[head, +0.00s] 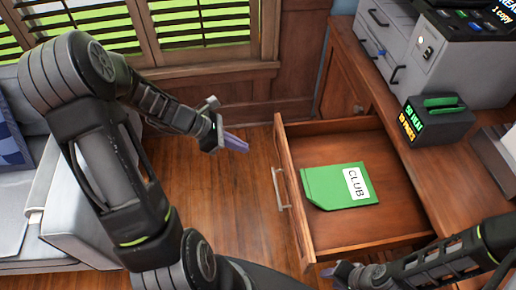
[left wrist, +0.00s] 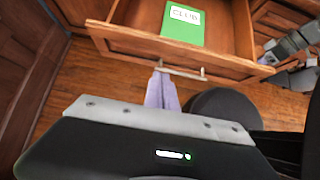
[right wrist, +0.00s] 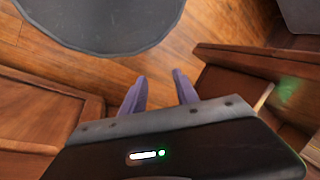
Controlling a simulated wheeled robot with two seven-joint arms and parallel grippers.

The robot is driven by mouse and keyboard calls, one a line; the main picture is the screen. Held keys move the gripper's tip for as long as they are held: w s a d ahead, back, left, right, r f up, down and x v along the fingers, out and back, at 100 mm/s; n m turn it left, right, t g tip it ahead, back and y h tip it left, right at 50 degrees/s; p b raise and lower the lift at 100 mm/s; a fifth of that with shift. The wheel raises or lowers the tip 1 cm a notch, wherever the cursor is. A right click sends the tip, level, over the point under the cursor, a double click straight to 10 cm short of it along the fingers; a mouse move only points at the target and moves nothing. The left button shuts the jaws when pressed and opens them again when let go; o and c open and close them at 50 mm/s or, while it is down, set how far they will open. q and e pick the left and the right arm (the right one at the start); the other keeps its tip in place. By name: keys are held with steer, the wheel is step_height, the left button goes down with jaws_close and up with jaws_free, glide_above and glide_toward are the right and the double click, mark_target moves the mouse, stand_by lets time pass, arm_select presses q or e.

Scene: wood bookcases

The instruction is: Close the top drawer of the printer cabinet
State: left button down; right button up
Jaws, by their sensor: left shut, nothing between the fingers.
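The top drawer (head: 375,236) of the wooden printer cabinet (head: 440,170) is pulled open. A green folder marked CLUB (head: 330,187) lies inside it. The drawer's metal handle (head: 281,188) faces left in the head view and also shows in the left wrist view (left wrist: 182,73). My left gripper (head: 240,144) is shut and empty, in front of the drawer face and a little apart from the handle in the head view. My right gripper (head: 342,270) is low beside the drawer's near corner; its two fingers stand apart with nothing between them in the right wrist view (right wrist: 160,90).
A grey printer (head: 435,60) and a small dark box with a green top (head: 436,118) stand on the cabinet. A grey sofa (head: 75,215) is at the left, under the shuttered window. The wood floor (head: 250,215) in front of the drawer is clear.

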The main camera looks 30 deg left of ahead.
arm_select(q)
glide_toward(284, 159)
step_height(284, 159, down, 3)
steer(key=d, duration=0.1)
steer(key=w, duration=0.1)
steer(key=d, duration=0.1)
steer(key=shift+w+d+f, duration=0.2)
steer(key=shift+d+f, duration=0.1)
steer(key=shift+d, duration=0.05)
steer(key=shift+w+d, duration=0.35)
steer(key=shift+d, duration=0.1)
